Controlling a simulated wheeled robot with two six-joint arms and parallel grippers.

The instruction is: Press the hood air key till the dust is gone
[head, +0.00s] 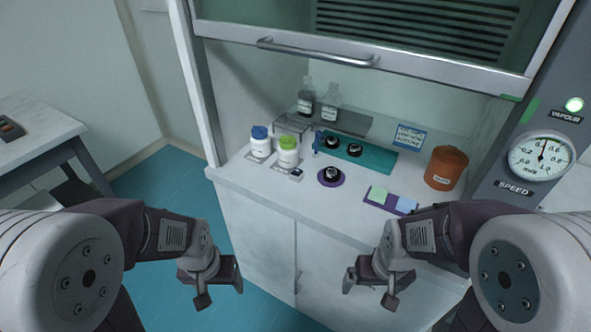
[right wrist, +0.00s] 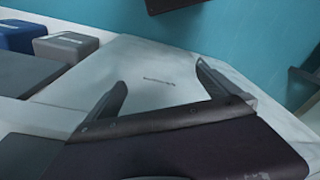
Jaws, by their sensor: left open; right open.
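I cannot make out an air key or any dust. The hood sash (head: 375,62) is raised above the white worktop (head: 262,187). My left gripper (head: 222,288) is open and empty, low in front of the hood cabinet. My right gripper (head: 368,288) is open and empty, also below the worktop and well away from the post. In the right wrist view its spread fingers (right wrist: 162,92) have nothing between them.
On the worktop are a blue-capped jar (head: 259,142), a green-capped jar (head: 288,153), two bottles on a raised shelf (head: 352,122), a teal mat (head: 376,159), a black piece on a purple disc (head: 330,176) and an orange-brown pot (head: 446,168). A side table (head: 35,130) stands left.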

